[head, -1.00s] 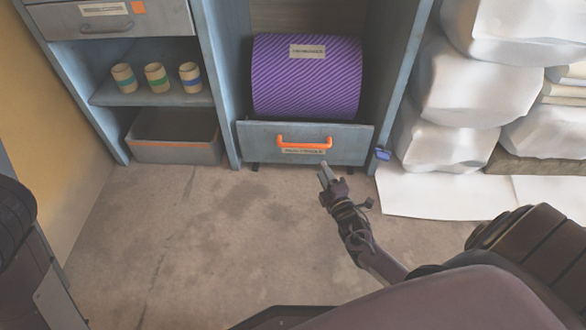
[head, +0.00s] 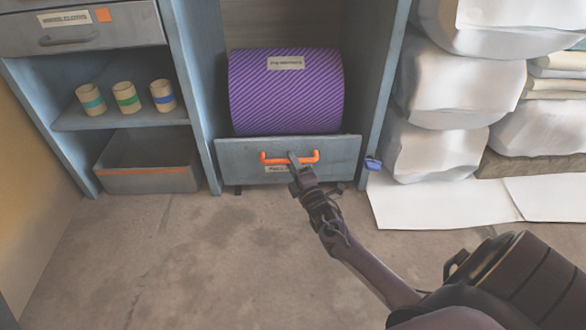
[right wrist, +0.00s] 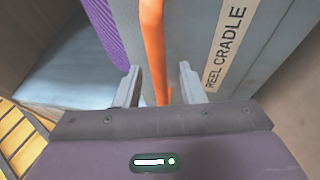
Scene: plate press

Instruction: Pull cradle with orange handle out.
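The reel cradle (head: 338,150) is a grey-blue drawer-like front low in the blue cabinet, with a purple striped roll (head: 286,98) sitting behind it. Its orange handle (head: 270,158) runs across the front above a label. My right gripper (head: 294,158) is at the middle of the handle in the head view. In the right wrist view my right gripper (right wrist: 160,85) is open, its fingers apart on either side of the orange handle (right wrist: 154,45). The cradle front with the label "REEL CRADLE" (right wrist: 226,45) shows beside it. My left gripper is in neither view.
Three banded rolls (head: 127,97) stand on a shelf at left, above a grey bin (head: 150,180). White wrapped bundles (head: 440,150) are stacked at right beside white sheets (head: 435,203). A blue object (head: 372,163) is at the cabinet's right post. The floor (head: 190,255) in front is clear.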

